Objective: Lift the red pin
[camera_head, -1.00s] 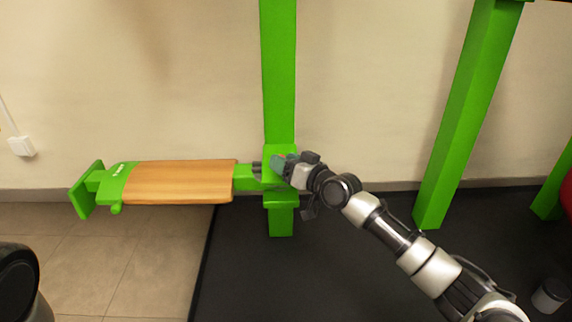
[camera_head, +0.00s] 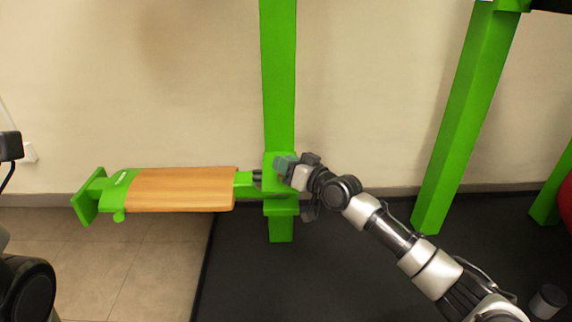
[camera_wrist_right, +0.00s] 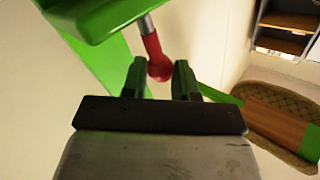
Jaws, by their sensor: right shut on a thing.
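The shaft runs from the knob to a green steel part (camera_wrist_right: 100,14). In the head view my right gripper (camera_head: 268,178) is at the green sleeve on the upright post (camera_head: 279,80), and the pin is hidden there. My left gripper's fingers are out of view; only dark parts of my left arm show at the left edge.
A wooden saddle board (camera_head: 180,190) on a green arm extends left from the post. A second green post (camera_head: 465,120) slants at the right. A black mat (camera_head: 330,270) covers the floor below. A beige wall stands behind. Space above the board is clear.

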